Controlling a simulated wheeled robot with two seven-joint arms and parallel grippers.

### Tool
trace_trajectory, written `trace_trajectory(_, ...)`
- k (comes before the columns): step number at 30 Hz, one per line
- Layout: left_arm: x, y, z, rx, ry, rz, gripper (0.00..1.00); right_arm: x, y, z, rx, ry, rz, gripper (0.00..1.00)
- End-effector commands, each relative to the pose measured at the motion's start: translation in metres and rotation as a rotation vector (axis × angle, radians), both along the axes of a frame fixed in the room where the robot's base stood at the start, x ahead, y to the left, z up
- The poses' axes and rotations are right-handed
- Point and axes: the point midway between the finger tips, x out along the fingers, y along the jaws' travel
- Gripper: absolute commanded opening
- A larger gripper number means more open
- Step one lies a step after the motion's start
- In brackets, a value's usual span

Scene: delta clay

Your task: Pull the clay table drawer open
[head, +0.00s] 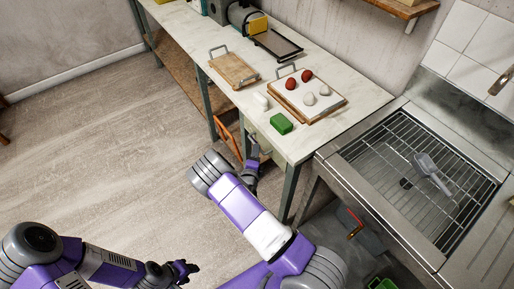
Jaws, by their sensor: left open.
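The clay table (215,38) has a pale top and grey-green legs, and runs from the upper left to the middle. Its drawer cannot be made out clearly; the table's front edge and my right arm cover that area. My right gripper (254,147) is at the table's front edge, just below the top and near the green block. Whether it touches a drawer handle, and whether its fingers are apart, cannot be told. My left gripper (188,269) is open and empty, low over the floor at the bottom, well away from the table.
On the table are a green block (281,123), a wooden board (234,69), and a tray (328,107) with red and white lumps. An orange object (226,136) is under the table. A steel sink (380,200) stands at right. The floor (90,150) at left is clear.

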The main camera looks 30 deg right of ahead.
Motion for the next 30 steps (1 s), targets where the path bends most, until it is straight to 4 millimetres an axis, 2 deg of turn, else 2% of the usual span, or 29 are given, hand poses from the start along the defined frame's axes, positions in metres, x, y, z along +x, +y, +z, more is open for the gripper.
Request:
trace_trajectory(3, 0.000, 0.000, -0.007, 0.000, 0.000, 0.000, 0.43, 0.015, -0.013, -0.005, 0.002, -0.002, -0.003, 0.35)
trace_trajectory(9, 0.000, 0.000, -0.013, 0.000, 0.000, 0.000, 0.43, 0.030, -0.026, -0.007, 0.004, 0.000, -0.003, 0.35)
trace_trajectory(19, 0.000, 0.000, -0.013, 0.000, 0.000, 0.000, 0.43, 0.033, -0.029, -0.007, 0.003, 0.001, -0.003, 0.35)
trace_trajectory(26, 0.000, 0.000, -0.013, 0.000, 0.000, 0.000, 0.43, 0.033, -0.029, -0.007, 0.004, 0.001, -0.004, 0.00)
trace_trajectory(30, 0.000, 0.000, -0.013, 0.000, 0.000, 0.000, 0.43, 0.033, -0.029, -0.007, 0.004, 0.001, -0.004, 0.00)
